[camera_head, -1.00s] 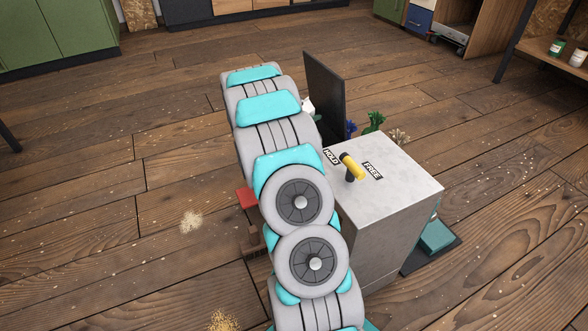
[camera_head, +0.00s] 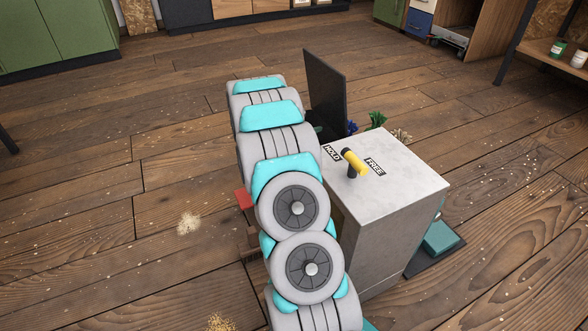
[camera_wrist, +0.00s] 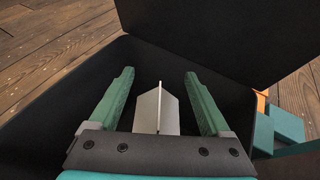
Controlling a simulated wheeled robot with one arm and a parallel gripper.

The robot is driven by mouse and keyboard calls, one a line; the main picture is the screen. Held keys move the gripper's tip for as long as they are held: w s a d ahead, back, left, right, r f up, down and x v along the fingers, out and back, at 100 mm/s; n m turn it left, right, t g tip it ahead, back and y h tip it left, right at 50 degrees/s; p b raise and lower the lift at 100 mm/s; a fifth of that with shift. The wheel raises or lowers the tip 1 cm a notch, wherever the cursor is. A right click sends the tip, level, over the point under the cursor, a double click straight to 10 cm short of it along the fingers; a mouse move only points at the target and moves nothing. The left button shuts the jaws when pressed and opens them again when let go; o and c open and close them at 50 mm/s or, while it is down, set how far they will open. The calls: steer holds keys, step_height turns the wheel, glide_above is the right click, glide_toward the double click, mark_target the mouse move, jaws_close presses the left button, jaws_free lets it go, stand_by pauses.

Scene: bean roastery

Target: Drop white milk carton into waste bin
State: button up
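The white milk carton (camera_wrist: 157,110) shows in the wrist view, between and below my gripper's green fingers, with a gap on each side. My gripper (camera_wrist: 158,76) is open and points down into the dark waste bin (camera_wrist: 62,110). The carton is seen against the bin's black inside; whether it rests on the bottom I cannot tell. The bin's raised black lid (camera_head: 326,92) stands upright in the head view, and it fills the top right of the wrist view (camera_wrist: 215,38). My arm hides my gripper, the carton and most of the bin in the head view.
A grey cabinet (camera_head: 395,195) stands close to the right of my arm. On its top is a yellow-tipped lever (camera_head: 354,161) between HOLD and FREE labels. A teal block (camera_head: 439,237) lies on the right. A red item (camera_head: 243,199) shows left of my arm. The left floor is mostly open.

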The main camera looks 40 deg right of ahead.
steer(key=shift+o, duration=1.2)
steer(key=shift+a, duration=0.1)
steer(key=v, duration=0.7)
steer(key=shift+a+p, duration=0.35)
steer(key=shift+p, duration=0.1)
steer(key=shift+r, duration=0.15)
